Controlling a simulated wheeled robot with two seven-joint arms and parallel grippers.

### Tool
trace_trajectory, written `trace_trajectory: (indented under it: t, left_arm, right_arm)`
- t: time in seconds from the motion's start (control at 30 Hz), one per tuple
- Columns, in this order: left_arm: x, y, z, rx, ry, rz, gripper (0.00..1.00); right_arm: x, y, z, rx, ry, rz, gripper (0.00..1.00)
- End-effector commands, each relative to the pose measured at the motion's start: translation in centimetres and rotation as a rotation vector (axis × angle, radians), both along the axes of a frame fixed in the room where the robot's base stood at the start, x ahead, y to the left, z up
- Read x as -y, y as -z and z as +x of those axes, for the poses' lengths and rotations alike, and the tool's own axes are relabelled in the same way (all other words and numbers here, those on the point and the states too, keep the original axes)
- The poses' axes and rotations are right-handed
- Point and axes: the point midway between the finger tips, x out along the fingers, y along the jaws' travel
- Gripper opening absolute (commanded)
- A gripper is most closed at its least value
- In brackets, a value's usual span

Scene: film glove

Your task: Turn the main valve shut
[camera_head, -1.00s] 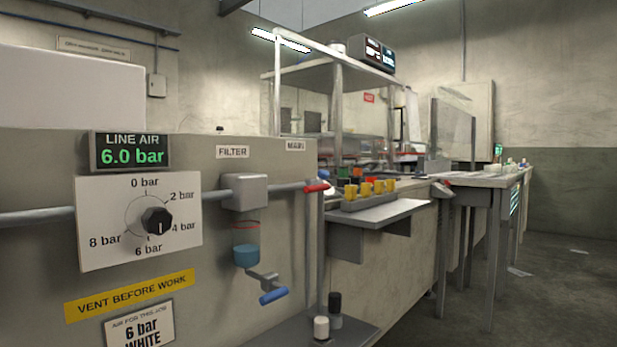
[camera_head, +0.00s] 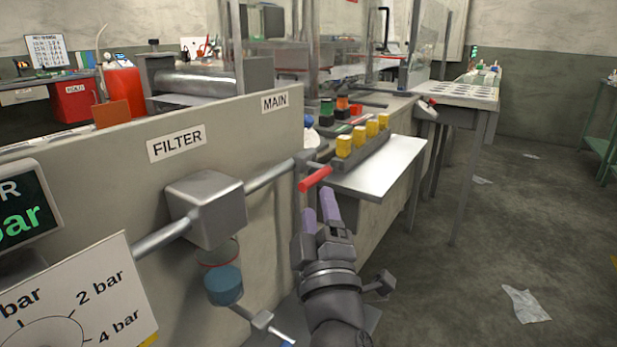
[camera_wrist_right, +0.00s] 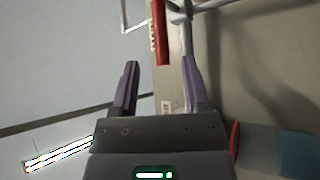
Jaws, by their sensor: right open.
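The main valve's red lever handle (camera_head: 316,178) sits on the grey pipe below the MAIN label (camera_head: 274,101). My left gripper is not in view.
A grey filter box (camera_head: 207,208) with a blue bowl (camera_head: 223,284) stands on the pipe left of my gripper. A shelf (camera_head: 385,170) with yellow-topped pieces (camera_head: 360,135) juts out at the right, close to the handle. Open floor lies farther right.

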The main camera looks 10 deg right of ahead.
Motion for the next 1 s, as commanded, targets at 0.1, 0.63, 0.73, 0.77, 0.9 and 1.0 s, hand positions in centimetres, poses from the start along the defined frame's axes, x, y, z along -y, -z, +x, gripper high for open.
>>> trace_trajectory:
  t: [0.1, 0.63, 0.73, 0.77, 0.9, 1.0]
  left_arm:
    - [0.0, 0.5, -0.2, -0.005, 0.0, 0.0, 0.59]
    - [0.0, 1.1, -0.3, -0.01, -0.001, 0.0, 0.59]
    - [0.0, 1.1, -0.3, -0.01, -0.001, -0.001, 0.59]
    - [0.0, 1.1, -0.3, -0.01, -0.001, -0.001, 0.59]
    - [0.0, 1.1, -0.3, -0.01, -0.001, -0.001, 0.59]
    - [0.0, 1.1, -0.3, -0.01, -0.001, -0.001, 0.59]
  right_arm:
    - [0.3, -0.8, 2.5, 0.0, 0.002, -0.002, 0.58]
    - [0.6, -2.4, 5.8, -0.004, 0.001, 0.003, 0.58]
    - [0.6, -2.4, 5.8, -0.004, 0.001, 0.003, 0.41]
    - [0.6, -2.3, 5.8, -0.004, 0.001, 0.003, 0.35]
    - [0.6, -2.3, 5.8, -0.005, 0.001, 0.003, 0.05]
    - [0.6, -2.3, 5.8, -0.005, 0.001, 0.003, 0.0]
